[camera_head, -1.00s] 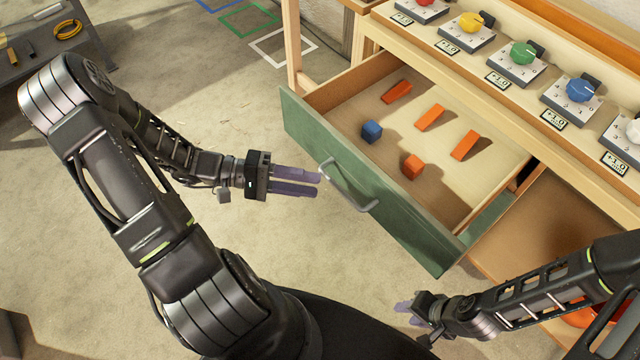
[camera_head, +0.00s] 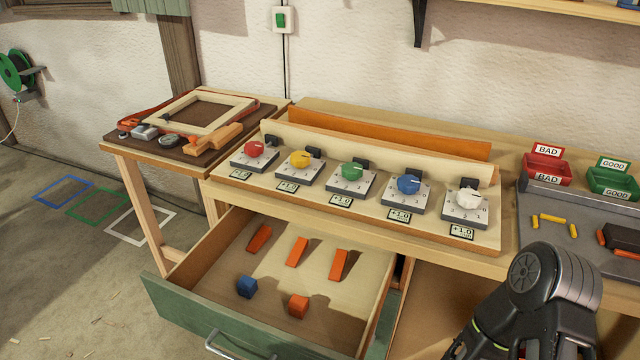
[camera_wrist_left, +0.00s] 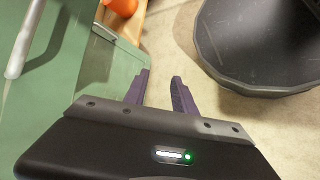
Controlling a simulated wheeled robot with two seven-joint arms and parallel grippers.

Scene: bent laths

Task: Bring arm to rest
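My left gripper (camera_wrist_left: 160,90) shows only in the left wrist view. Its two purple fingers are apart with nothing between them. The green drawer front (camera_wrist_left: 85,75) and its pale handle (camera_wrist_left: 22,45) are on the left of that view, and the gripper is beside the drawer.
A row of dials (camera_head: 352,178) stands on the bench (camera_head: 320,220) above the drawer. A side table (camera_head: 145,158) holds a wooden frame and tools. A red bin (camera_head: 545,168) and a green bin (camera_head: 612,180) stand at right. Floor at left (camera_head: 60,270) is mostly clear.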

